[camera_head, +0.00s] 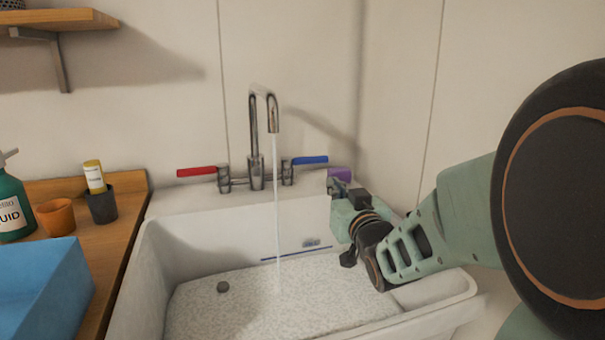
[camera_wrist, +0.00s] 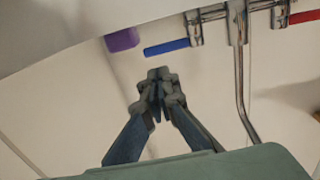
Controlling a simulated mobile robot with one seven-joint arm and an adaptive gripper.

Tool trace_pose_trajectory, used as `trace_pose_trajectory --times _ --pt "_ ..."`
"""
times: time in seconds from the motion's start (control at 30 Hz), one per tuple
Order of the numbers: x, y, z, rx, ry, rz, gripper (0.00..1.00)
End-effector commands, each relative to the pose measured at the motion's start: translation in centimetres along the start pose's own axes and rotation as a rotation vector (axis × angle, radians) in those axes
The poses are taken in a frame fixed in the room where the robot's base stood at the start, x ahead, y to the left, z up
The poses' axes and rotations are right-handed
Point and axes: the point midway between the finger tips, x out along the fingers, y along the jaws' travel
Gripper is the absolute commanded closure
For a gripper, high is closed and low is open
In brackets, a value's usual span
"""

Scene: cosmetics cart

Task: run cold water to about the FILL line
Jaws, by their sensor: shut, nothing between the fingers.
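The tap (camera_head: 256,170) stands at the back of the white sink (camera_head: 155,270), and a stream of water (camera_head: 276,200) falls from its spout into the basin. Its blue lever (camera_head: 309,160) points right and its red lever (camera_head: 196,171) points left. A blue line (camera_head: 296,254) with a small unreadable mark above it runs along the basin's back wall. The speckled basin surface lies below the line; its water depth is hard to tell. My gripper (camera_head: 337,186) is shut and empty, right of the blue lever. The wrist view shows my gripper (camera_wrist: 157,78) apart from the blue lever (camera_wrist: 166,47).
A purple block (camera_head: 340,174) sits on the sink's back rim near my gripper. A dark round plug (camera_head: 223,287) shows in the basin. A wooden counter (camera_head: 110,235) at left holds a green bottle (camera_head: 12,205), cups and a blue box (camera_head: 40,285).

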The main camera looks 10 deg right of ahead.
Motion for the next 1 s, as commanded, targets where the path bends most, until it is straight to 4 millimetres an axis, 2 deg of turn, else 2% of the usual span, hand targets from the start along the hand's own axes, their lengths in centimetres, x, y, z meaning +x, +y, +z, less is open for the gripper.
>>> trace_pose_trajectory --times 0.6,0.8,1.0 --pt "10.6 0.1 0.2 0.001 -0.001 0.002 1.00" --pt "12.7 0.1 0.1 0.001 -0.001 0.001 1.00" --pt "13.4 0.1 0.0 0.000 -0.002 0.002 1.00"
